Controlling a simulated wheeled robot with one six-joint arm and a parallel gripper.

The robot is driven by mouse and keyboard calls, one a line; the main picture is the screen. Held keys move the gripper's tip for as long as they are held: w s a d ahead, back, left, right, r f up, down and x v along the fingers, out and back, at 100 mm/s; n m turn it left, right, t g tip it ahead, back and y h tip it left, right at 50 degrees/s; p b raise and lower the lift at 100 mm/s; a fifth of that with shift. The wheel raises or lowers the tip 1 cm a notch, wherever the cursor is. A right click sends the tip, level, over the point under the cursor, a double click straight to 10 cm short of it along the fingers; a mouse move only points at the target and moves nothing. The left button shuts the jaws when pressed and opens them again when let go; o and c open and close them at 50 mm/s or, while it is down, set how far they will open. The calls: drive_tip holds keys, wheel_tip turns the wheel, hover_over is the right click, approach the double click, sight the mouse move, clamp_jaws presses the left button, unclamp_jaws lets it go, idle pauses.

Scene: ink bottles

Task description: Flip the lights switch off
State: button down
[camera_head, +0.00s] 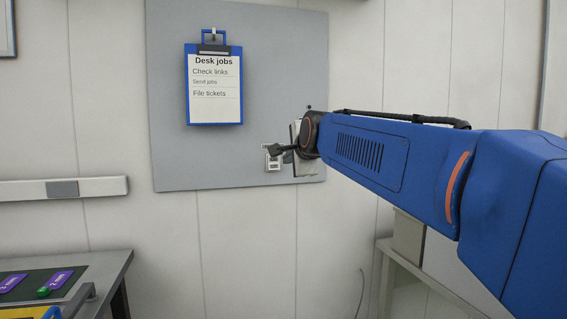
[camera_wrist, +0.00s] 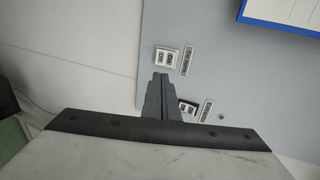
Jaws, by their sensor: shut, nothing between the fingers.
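A grey wall panel (camera_head: 235,165) carries small white switch plates. In the head view one plate (camera_head: 273,165) shows at the panel's lower part, just below the tip of my gripper (camera_head: 272,150). The wrist view shows two plates, an upper one (camera_wrist: 166,58) and a lower one (camera_wrist: 188,106), each with a narrow label strip beside it. The label text is too small to read. My gripper (camera_wrist: 161,75) is shut and empty, its tips just below the upper plate in that picture. I cannot tell contact or the switch positions.
A blue clipboard (camera_head: 214,108) headed "Desk jobs" hangs on the panel, left of and above the switches. A wall rail (camera_head: 100,187) runs at the left. A table (camera_head: 110,265) with purple cards stands at lower left.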

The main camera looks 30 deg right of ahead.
sight(275, 161)
drive_tip(key=x, duration=1.3)
drive_tip(key=shift+w+d+f, duration=0.1)
drive_tip(key=shift+w, duration=0.1)
idle(0.3)
drive_tip(key=shift+r, duration=1.1)
